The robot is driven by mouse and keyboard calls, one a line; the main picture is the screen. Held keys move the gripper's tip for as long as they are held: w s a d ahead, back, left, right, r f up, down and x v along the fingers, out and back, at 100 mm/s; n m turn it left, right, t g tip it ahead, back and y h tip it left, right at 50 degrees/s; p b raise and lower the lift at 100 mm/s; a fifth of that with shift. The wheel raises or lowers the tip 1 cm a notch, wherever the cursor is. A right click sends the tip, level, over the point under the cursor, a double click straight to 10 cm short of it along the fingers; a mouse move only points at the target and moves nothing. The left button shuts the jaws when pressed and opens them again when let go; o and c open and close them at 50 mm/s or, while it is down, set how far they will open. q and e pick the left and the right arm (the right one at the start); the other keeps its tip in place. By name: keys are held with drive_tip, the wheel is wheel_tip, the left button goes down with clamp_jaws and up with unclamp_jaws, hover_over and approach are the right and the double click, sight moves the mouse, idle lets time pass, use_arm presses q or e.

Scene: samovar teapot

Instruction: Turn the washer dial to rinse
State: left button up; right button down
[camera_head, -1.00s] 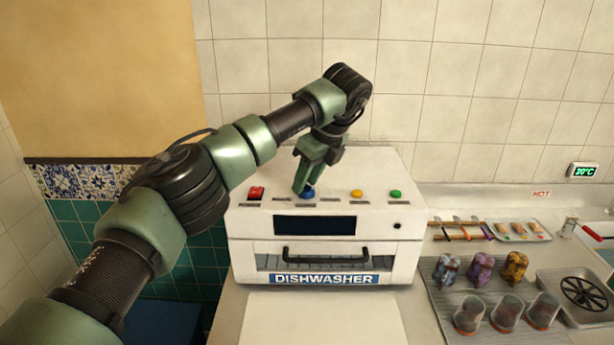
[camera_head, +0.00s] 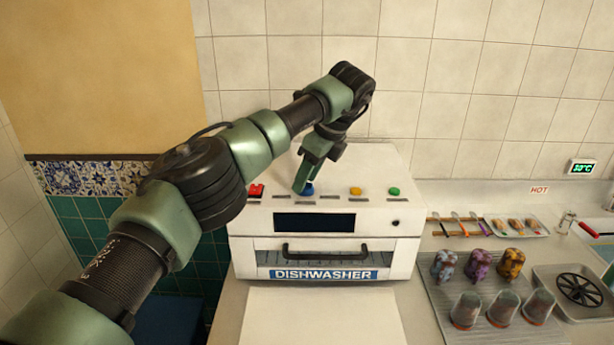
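The white dishwasher (camera_head: 325,253) stands on the counter against the tiled wall. Its top panel carries a red switch (camera_head: 256,190), a blue dial (camera_head: 308,188), a yellow button (camera_head: 356,190) and a green button (camera_head: 394,191). My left gripper (camera_head: 302,186) points down at the blue dial and its fingers partly cover it. I cannot tell whether the fingers are closed on the dial or only beside it. The small labels around the dial are too small to read. My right gripper is not in view.
Right of the dishwasher, a ribbed drying mat (camera_head: 446,313) holds several patterned cups and upturned glasses. A rack with utensils (camera_head: 462,226) and a food tray (camera_head: 516,226) lie behind. A wall display (camera_head: 582,169) reads 30°C. The dishwasher's front door is shut.

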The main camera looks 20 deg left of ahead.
use_arm(q)
drive_tip(key=shift+o, duration=0.6)
drive_tip(key=v, duration=0.7)
drive_tip(key=shift+r, duration=0.35)
drive_tip(key=shift+d, duration=0.1)
